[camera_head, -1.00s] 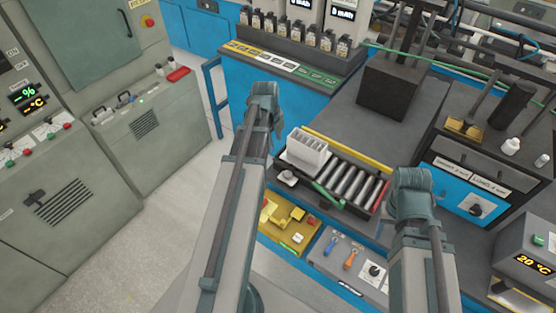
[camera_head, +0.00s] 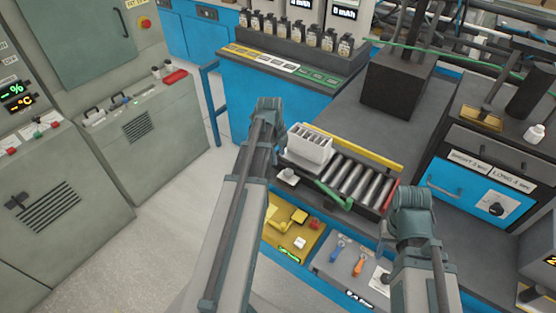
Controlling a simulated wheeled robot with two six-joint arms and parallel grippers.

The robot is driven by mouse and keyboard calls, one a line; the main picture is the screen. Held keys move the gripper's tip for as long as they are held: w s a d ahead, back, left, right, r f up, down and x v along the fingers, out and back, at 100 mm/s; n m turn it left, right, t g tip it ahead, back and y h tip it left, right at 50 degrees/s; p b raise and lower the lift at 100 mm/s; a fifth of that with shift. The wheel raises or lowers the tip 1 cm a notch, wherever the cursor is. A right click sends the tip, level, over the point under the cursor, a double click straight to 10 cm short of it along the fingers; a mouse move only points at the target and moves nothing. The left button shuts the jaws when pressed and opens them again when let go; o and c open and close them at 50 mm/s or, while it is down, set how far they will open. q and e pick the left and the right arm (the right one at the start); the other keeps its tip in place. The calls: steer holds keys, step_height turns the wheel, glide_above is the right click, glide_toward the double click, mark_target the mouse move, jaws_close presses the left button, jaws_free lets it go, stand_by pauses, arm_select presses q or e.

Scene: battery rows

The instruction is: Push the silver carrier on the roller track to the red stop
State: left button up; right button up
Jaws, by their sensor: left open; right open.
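The silver carrier (camera_head: 311,148), a pale box with slots in its top, sits upright at the left end of the roller track. Bare metal rollers (camera_head: 358,184) run from it to the right. The red stop (camera_head: 391,196) is a narrow red strip at the track's right end, partly behind my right arm. My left arm reaches up just left of the carrier, and my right arm stands at the right end of the track. Only arm links and joints show. I see no fingers of either gripper, so any contact with the carrier cannot be told.
A black block (camera_head: 393,88) stands behind on the grey bench. A blue drawer unit (camera_head: 470,190) is at right. Battery holders (camera_head: 300,38) stand at back left.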

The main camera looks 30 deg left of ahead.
arm_select(q)
jaws_close()
stand_by(1.5)
